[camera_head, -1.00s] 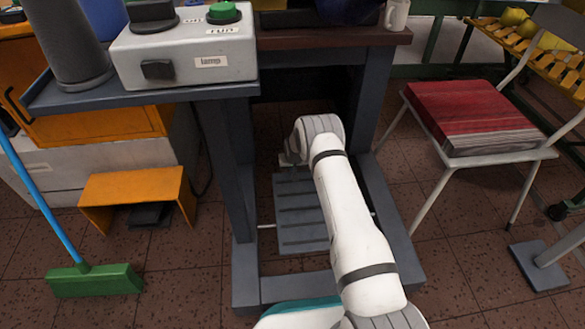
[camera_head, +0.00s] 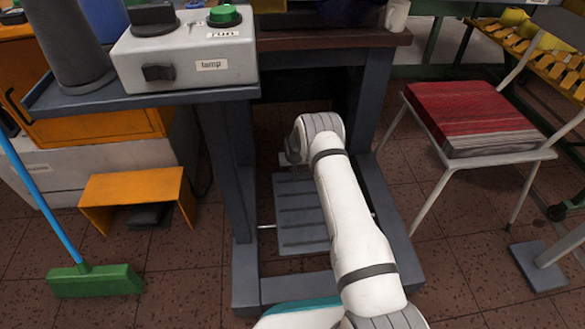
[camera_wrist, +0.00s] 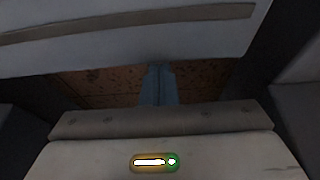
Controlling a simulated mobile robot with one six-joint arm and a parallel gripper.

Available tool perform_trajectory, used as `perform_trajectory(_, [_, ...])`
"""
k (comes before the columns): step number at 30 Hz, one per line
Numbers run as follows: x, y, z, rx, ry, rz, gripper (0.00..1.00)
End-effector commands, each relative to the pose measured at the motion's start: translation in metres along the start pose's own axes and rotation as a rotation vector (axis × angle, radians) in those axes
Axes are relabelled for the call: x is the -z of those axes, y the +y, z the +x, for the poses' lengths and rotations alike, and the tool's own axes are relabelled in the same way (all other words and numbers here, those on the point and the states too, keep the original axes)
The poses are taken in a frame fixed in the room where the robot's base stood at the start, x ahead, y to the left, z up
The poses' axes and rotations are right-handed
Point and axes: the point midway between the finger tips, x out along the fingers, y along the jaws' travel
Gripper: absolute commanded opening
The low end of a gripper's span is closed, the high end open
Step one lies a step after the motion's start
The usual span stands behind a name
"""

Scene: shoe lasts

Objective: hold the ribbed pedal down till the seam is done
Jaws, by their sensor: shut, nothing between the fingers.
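The ribbed pedal (camera_head: 301,222) is a flat grey plate with cross ribs, low inside the frame of the dark workbench. My white arm reaches down over its right side. In the head view my gripper is mostly hidden behind my arm at the pedal's far end. In the wrist view my gripper (camera_wrist: 158,68) has its blue-grey fingers shut together, with nothing between them. The tips point at a pale grey surface with a darker band, perhaps the pedal. I cannot tell whether they touch it. The seam is not in view.
A grey control box (camera_head: 185,52) with a green "run" button and a "lamp" switch stands on the bench's left shelf. A chair with a red cushion (camera_head: 470,115) is right. Bench legs flank the pedal closely.

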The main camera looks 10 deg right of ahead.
Motion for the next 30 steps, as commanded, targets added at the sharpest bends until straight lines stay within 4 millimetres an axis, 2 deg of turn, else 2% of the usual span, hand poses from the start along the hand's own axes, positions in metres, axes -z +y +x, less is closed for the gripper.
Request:
perform_trajectory(1, [-0.005,0.001,-0.006,-0.002,-0.019,0.0,0.0])
perform_trajectory(5, [0.01,0.001,-0.034,-0.001,-0.009,0.0,0.0])
perform_trajectory(9, [0.02,0.0,-0.07,-0.001,-0.005,0.0,0.0])
perform_trajectory(15, [0.03,0.0,-0.107,0.0,-0.002,0.0,0.0])
perform_trajectory(21, [0.034,0.0,-0.124,0.0,0.0,0.0,0.0])
perform_trajectory(30, [0.035,0.0,-0.127,0.0,0.002,0.0,0.0])
